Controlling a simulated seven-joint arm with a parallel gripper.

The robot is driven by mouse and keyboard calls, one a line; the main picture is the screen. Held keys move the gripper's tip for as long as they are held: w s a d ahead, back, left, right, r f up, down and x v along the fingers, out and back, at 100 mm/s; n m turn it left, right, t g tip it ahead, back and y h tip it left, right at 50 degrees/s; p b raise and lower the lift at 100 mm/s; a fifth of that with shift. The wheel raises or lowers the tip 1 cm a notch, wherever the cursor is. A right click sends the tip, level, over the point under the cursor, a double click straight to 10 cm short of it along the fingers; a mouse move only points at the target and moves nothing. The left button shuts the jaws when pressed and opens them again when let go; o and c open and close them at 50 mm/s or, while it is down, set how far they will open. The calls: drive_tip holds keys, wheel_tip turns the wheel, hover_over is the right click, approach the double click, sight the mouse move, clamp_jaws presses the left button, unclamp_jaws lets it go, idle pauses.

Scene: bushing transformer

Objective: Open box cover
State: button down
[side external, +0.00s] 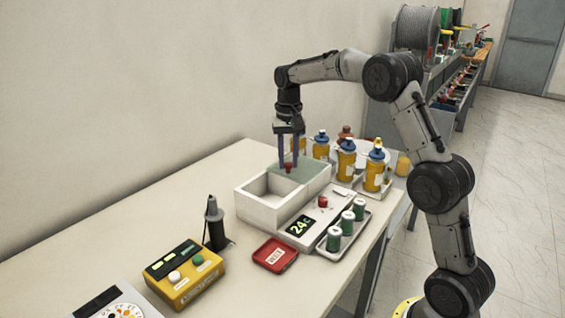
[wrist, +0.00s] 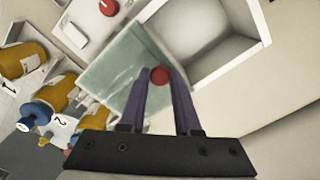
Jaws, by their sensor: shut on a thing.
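The white box (side external: 262,207) stands on the table, and its near-left part is open, showing an empty inside. Its cover (side external: 298,166) is a pale, greenish, see-through plate with a red knob (side external: 289,169). My gripper (side external: 290,165) points down and is shut on the red knob. In the wrist view, my gripper (wrist: 160,78) has the knob (wrist: 160,75) between its fingertips. The cover (wrist: 118,70) lies to the left of the box opening (wrist: 205,35) there. I cannot tell whether the cover touches the box rim.
Several yellow bottles with blue caps (side external: 346,160) stand close behind the box at right. A device reading 24 (side external: 300,226), a tray of green cylinders (side external: 340,236), a red tray (side external: 275,254) and a yellow meter (side external: 185,275) are in front. The table's left-back area is clear.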

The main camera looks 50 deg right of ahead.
drive_tip(key=shift+r, duration=0.15)
drive_tip(key=c, duration=0.6)
unclamp_jaws()
wheel_tip(320, 180, up, 14)
idle(0.3)
